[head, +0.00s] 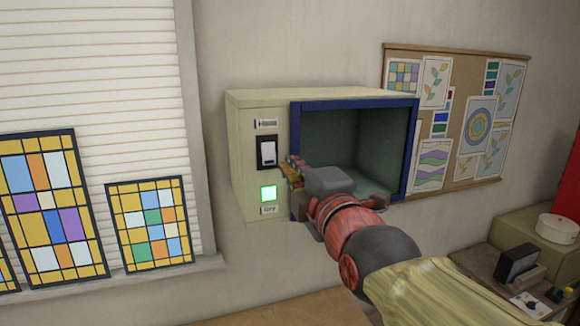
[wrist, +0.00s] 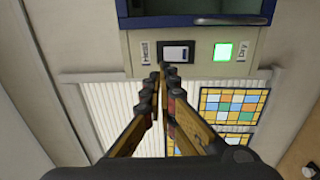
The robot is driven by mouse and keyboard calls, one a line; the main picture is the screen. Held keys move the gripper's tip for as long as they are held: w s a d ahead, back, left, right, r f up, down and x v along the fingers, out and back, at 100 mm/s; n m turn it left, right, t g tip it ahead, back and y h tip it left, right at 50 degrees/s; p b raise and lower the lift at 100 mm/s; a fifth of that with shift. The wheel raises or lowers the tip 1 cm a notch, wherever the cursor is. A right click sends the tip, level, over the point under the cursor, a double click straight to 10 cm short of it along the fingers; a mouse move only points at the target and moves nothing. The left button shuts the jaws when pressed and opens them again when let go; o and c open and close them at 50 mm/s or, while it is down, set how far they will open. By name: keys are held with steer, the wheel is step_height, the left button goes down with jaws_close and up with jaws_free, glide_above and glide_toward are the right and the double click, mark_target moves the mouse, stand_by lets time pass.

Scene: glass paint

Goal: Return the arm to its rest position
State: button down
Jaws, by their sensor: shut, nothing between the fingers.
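My arm reaches from the lower right in the head view toward a cream wall cabinet (head: 243,195). My gripper (head: 289,163) is close to the right of the cabinet's switch panel, its fingers together and empty. In the wrist view my gripper (wrist: 160,70) has its fingertips touching each other, just below the rocker switch (wrist: 178,52). The switch also shows in the head view (head: 267,152). A green lamp (head: 268,193) marked "Dry" is lit below it, and it also shows in the wrist view (wrist: 223,52). I cannot tell whether the fingertips touch the panel.
The cabinet's blue-framed opening (head: 411,150) is behind and beside my gripper. Stained-glass panels (head: 150,222) stand at the left by the blinds. A pinboard (head: 455,100) hangs at the right. A bench (head: 480,265) with a white roll and a dark device is at lower right.

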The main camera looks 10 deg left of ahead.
steer(key=shift+w, duration=0.1)
steer(key=s+d+f+m+g+h+b, duration=0.1)
steer(key=s+d+f+m+g+h, duration=0.15)
steer(key=f+m, duration=0.6)
steer(key=s+d+f+m+g+h+b, duration=0.1)
steer(key=s+d+f+m+g+h, duration=0.2)
steer(key=f, duration=1)
steer(key=s+d+f+m+g+h+b, duration=0.1)
steer(key=s+d+f+m+b, duration=0.3)
steer(key=d+f, duration=0.4)
steer(key=s+d+f+m+g+h+b, duration=0.1)
steer(key=s+d+f+m+g+b, duration=0.1)
steer(key=s+d+f+m+b, duration=0.2)
steer(key=s+d+f+m+g+h+b, duration=0.2)
steer(key=s+d+f+b, duration=0.7)
steer(key=f, duration=1)
steer(key=d+m, duration=0.2)
steer(key=d, duration=0.2)
steer(key=shift+s+m, duration=0.35)
steer(key=shift+s, duration=0.05)
